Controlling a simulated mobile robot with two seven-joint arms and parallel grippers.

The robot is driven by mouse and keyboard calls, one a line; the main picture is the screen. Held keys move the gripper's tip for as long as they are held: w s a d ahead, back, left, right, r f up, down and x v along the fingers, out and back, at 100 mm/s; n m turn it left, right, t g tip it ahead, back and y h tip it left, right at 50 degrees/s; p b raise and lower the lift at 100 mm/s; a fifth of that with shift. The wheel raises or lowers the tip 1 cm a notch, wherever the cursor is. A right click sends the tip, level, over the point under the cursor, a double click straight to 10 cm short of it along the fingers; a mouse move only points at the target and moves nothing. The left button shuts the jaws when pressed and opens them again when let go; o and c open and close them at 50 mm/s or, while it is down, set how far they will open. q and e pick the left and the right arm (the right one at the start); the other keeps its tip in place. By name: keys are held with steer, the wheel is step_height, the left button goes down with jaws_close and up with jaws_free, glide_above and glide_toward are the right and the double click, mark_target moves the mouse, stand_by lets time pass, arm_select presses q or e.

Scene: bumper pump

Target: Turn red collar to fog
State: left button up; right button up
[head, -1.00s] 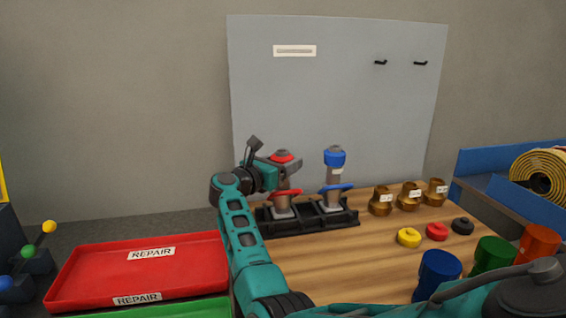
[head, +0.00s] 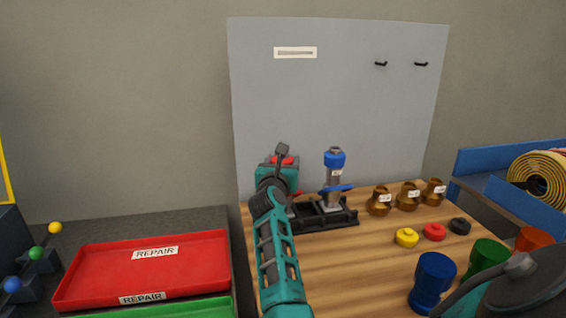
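The red-collared nozzle stands upright in the black rack on the wooden bench. Only its red collar (head: 283,160) and a bit of its red handle (head: 298,194) show past my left gripper. My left gripper (head: 279,168) is at the collar, in front of it; its fingers are hidden behind its own body, so its opening and grip cannot be told. The blue-collared nozzle (head: 333,175) stands upright beside it in the black rack (head: 335,218). My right gripper is not in view; part of my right arm shows at the lower right.
Brass fittings (head: 407,200) stand on the bench right of the rack. Yellow, red and black caps (head: 433,232) lie before them, with blue, green and orange cylinders (head: 432,280) nearer. A red REPAIR tray (head: 145,270) lies left. A grey panel (head: 335,90) stands behind.

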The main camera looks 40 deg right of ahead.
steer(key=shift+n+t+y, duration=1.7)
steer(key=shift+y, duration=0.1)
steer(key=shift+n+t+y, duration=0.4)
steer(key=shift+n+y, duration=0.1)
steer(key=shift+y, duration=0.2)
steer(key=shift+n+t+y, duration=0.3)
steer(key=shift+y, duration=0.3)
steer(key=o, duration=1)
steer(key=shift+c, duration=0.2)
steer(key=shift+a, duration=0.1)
